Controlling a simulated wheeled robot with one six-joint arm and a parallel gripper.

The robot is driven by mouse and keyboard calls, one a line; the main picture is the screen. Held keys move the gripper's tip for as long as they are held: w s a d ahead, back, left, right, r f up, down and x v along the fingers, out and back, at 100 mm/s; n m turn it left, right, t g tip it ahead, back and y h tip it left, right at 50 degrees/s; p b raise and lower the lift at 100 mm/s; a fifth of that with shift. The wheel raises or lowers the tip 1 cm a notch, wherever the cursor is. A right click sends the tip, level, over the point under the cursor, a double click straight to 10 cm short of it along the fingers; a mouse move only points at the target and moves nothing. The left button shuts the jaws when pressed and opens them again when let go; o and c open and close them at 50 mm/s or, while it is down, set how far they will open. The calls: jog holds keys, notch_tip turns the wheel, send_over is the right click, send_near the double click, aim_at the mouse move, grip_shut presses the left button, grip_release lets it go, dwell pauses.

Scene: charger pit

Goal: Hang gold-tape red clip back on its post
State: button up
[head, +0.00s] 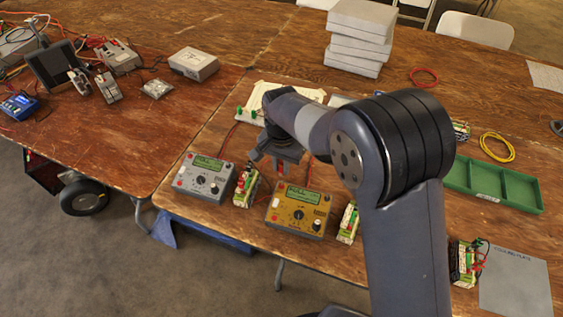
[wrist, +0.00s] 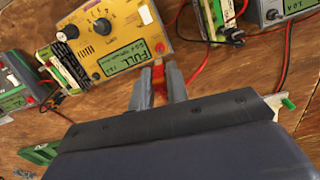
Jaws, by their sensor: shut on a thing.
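My gripper (wrist: 160,88) is shut on a red clip (wrist: 158,76), which shows between the two fingers in the wrist view. Any gold tape on it is too small to make out. In the head view my gripper (head: 280,167) hangs just behind the gold charger (head: 298,207), and the clip is hard to tell there. The gold charger also shows beyond the fingertips in the wrist view (wrist: 118,30), its screen reading FULL. A white rack with green posts (head: 262,107) stands behind my arm, partly hidden by it. A green post tip (wrist: 288,103) shows at right in the wrist view.
A grey charger (head: 203,178) stands left of the gold one. Battery packs (head: 246,187) (head: 348,222) stand beside the chargers. A green tray (head: 490,184), a yellow cable loop (head: 497,147) and stacked grey boxes (head: 360,37) lie right and behind. Red leads cross the wood.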

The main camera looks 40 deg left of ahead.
jog(key=shift+f+b, duration=1.3)
jog(key=shift+f, duration=1.05)
jog(key=shift+f, duration=0.15)
jog(key=o, duration=0.8)
jog(key=shift+o, duration=0.3)
jog(key=shift+o, duration=0.9)
